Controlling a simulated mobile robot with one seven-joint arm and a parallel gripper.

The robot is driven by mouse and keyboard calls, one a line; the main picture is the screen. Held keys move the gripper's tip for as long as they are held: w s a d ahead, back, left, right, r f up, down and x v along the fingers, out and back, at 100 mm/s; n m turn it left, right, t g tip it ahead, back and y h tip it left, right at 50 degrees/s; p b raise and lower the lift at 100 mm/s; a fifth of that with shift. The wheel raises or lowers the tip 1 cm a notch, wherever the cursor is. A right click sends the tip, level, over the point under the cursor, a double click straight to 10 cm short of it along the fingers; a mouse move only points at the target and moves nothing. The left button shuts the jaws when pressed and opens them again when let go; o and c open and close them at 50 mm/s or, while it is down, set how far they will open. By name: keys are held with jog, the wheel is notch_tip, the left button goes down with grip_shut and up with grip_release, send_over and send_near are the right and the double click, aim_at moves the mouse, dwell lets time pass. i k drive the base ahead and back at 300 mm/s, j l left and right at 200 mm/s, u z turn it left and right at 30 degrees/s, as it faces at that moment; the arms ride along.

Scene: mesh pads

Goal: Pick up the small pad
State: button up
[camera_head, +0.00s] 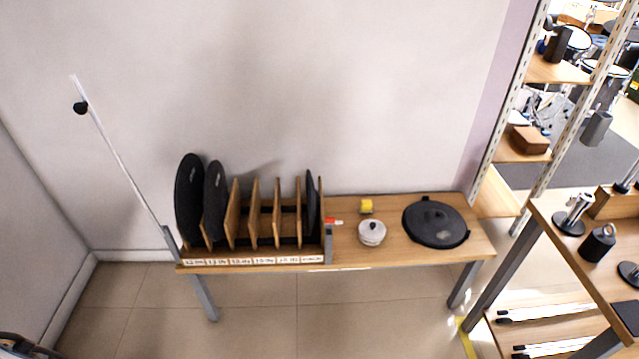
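Several round black pads show in the head view. A wooden rack (255,262) on the left of the table holds pads upright between its dividers. A large pad (188,198) stands in the far left slot, and a somewhat smaller pad (215,203) stands just right of it. A narrow pad (311,206) stands edge-on in the far right slot and looks the smallest. Another black pad (436,222) lies flat on the table's right side. My gripper is not in view.
The wooden table (390,257) also bears a silver-white round object (371,233) and a small yellow object (366,206). A thin pole (118,150) leans at the left. Shelving and a second table (570,235) stand at the right. The floor in front is clear.

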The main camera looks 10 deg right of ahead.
aim_at(313, 197)
jog(key=i+z, duration=0.35)
jog(key=i, duration=0.85)
